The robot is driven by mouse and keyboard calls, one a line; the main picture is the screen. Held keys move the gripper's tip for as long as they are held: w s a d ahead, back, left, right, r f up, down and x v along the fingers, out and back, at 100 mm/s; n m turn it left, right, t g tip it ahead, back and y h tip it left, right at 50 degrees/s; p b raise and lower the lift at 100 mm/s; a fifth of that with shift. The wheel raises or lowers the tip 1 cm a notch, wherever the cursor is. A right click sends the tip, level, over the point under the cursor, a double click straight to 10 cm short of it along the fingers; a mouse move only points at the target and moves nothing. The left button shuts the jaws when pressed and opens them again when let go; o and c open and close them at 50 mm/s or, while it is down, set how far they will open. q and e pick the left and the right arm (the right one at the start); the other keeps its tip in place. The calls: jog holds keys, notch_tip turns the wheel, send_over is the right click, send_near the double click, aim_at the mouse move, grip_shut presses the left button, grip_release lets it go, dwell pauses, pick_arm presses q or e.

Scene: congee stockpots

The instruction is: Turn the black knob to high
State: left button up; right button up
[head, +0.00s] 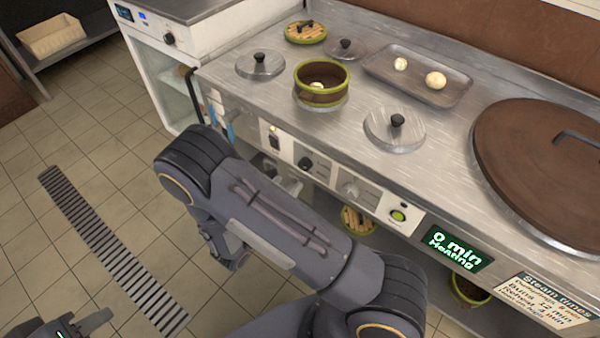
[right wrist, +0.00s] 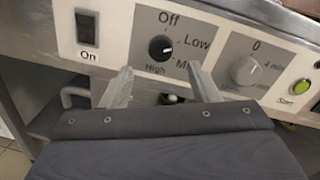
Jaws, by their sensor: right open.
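The black knob (right wrist: 160,47) sits on a grey plate marked Off, Low, M-something and High in the right wrist view. A small pale mark shows on its right side, but I cannot tell its exact setting. In the head view the knob (head: 305,163) is on the front panel, just beyond my right arm. My right gripper (right wrist: 161,68) is open, its two pale fingers apart just below the knob and not closed on it. In the head view its fingers (head: 284,180) are partly hidden by my arm. My left gripper (head: 88,322) is cut off at the bottom left.
A power switch (right wrist: 87,27) labelled On is left of the knob. A grey timer knob (right wrist: 245,70) and a green Start button (right wrist: 300,87) are to its right. The counter (head: 330,125) above holds lids, an open pot (head: 321,95) and a tray (head: 385,75).

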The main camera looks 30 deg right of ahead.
aim_at(302, 167)
jog(key=x, duration=0.7)
jog(key=shift+d, duration=0.2)
jog(key=c, duration=1)
